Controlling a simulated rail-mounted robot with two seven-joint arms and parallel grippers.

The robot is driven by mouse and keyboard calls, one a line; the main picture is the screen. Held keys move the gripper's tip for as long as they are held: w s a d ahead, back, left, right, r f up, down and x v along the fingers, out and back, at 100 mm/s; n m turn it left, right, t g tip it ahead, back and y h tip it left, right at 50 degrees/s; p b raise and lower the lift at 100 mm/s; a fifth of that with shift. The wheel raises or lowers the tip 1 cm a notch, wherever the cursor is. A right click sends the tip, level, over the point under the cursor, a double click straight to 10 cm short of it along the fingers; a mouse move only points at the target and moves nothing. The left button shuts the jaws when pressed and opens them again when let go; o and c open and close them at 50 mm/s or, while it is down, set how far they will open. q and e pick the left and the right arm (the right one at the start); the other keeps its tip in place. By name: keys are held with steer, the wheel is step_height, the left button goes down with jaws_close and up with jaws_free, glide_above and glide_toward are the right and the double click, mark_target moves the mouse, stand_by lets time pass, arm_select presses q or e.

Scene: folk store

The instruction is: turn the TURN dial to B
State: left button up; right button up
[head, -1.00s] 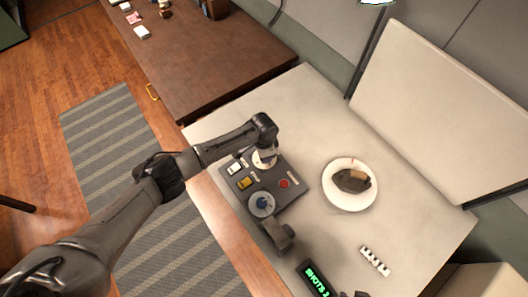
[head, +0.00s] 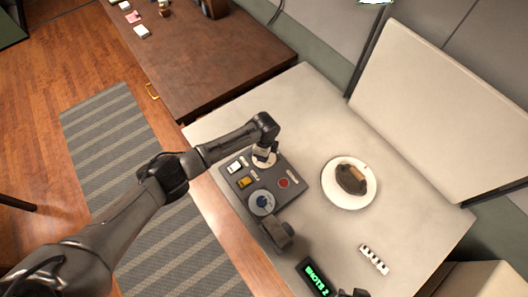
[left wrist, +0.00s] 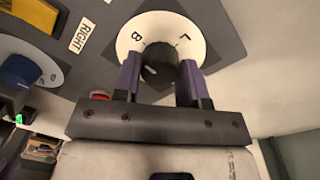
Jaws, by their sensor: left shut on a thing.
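In the left wrist view, a round white dial plate (left wrist: 160,24) carries the letters B and L. Its dark knob (left wrist: 160,56) sits between the fingers of my left gripper (left wrist: 160,78), which is shut on it. A pale mark shows on the knob's lower left side. The letter B is at the upper left of the knob and L at the upper right. In the head view, my left gripper (head: 265,153) is at the far end of the grey control panel (head: 290,204) and partly hides the dial. I cannot read a TURN label.
The panel also has a white switch (head: 234,167), a yellow switch (head: 244,182), a red button (head: 283,183) and a second dial with a blue knob (head: 262,202). A white plate (head: 331,196) holds a dark object (head: 351,179). A green-lettered display (head: 317,278) stands in front.

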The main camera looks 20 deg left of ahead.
arm_select(q)
steer(key=shift+d+r, duration=0.1)
stand_by(0.3)
steer(key=o, duration=0.9)
steer(key=r, duration=1.3)
steer(key=shift+w+r+p, duration=0.3)
steer(key=shift+w+r, duration=0.05)
